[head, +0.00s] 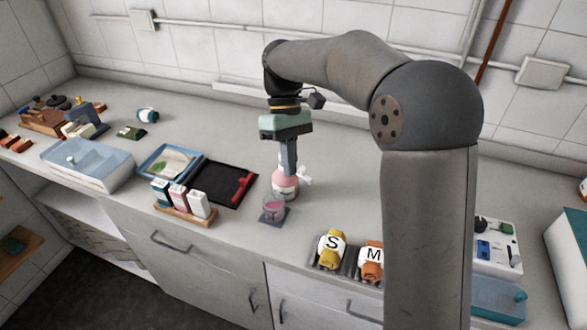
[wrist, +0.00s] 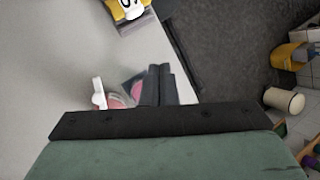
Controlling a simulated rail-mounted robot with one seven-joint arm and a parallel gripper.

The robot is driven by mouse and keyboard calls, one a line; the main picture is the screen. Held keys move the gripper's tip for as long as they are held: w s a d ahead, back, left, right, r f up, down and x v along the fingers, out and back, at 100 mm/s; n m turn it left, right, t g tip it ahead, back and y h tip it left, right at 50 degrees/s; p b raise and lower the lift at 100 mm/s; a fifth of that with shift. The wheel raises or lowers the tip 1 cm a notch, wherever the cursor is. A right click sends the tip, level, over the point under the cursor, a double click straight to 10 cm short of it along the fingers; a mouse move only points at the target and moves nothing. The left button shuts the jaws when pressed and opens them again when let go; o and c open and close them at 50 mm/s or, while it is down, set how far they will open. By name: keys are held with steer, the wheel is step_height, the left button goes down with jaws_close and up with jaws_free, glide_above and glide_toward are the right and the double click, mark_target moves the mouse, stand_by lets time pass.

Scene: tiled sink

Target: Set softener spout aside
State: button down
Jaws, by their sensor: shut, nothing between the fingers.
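A pink bottle with white parts at its top (head: 285,187) stands on the counter in the head view, likely the softener. A white piece, perhaps its spout (head: 304,174), sticks out on its right; I cannot tell whether it is attached. A clear cup with pink contents (head: 273,208) stands just in front. My gripper (head: 288,172) points down, shut and empty, at the bottle's top; touching or apart is unclear. In the wrist view the shut fingers (wrist: 160,82) partly hide the cup (wrist: 137,90), with the bottle (wrist: 116,101) and a white part (wrist: 98,93) beside them.
A black tray with a red item (head: 215,185) and a wooden holder of small cartons (head: 186,213) lie left of the bottle. Rolled yellow and orange cloths marked S (head: 331,249) and M (head: 371,262) sit in a rack at front right. The counter behind the bottle is clear.

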steer(key=w+a+r+n+t+h+b, duration=0.1)
steer(key=w+a+r+n+t+h, duration=0.15)
steer(key=w+a+n+t, duration=0.6)
steer(key=s+d+f+n+g+p, duration=0.1)
steer(key=d+f+n+g, duration=0.1)
steer(key=d+f, duration=0.6)
steer(key=shift+s+d+f+y+p, duration=0.3)
steer(key=shift+s+f+y+p, duration=0.1)
steer(key=shift+f, duration=0.2)
steer(key=shift+g, duration=0.25)
